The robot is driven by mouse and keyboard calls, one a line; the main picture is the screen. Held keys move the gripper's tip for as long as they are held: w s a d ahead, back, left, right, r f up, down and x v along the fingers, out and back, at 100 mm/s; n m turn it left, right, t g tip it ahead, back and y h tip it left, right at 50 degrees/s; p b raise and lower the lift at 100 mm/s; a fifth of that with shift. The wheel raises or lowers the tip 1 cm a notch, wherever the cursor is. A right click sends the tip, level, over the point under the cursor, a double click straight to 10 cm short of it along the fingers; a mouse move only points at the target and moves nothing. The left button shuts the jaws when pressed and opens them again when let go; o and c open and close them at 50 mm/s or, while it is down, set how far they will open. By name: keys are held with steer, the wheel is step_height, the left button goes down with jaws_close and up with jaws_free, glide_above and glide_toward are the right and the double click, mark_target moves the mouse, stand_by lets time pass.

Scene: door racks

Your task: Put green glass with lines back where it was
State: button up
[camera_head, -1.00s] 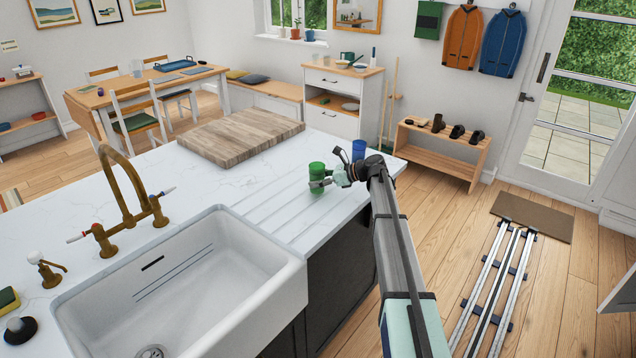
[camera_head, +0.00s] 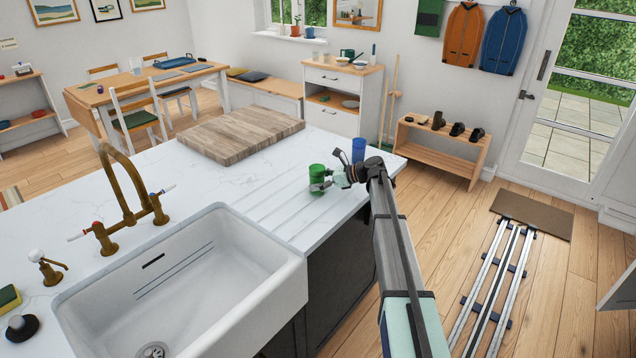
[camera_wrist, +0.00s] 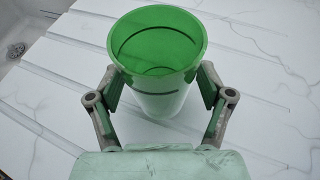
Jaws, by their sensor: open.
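The green glass (camera_head: 316,178) stands upright on the white counter (camera_head: 300,215), on the grooved drainer area right of the sink. In the wrist view the green glass (camera_wrist: 157,65) shows its open rim and a dark line around it. My gripper (camera_head: 325,184) is low at the glass, on its right side in the head view. In the wrist view my gripper (camera_wrist: 160,100) is open, with one finger on each side of the glass. I cannot tell whether either finger touches it.
A blue glass (camera_head: 358,150) stands just behind my gripper. A wooden board (camera_head: 241,135) lies at the back of the counter. The white sink (camera_head: 185,285) with a brass tap (camera_head: 130,195) is to the left. The counter's right edge is close to the glass.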

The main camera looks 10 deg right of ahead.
steer(key=b+v, duration=0.2)
steer(key=v, duration=1)
steer(key=shift+b, duration=0.4)
steer(key=shift+d+f, duration=0.1)
steer(key=shift+f, duration=0.05)
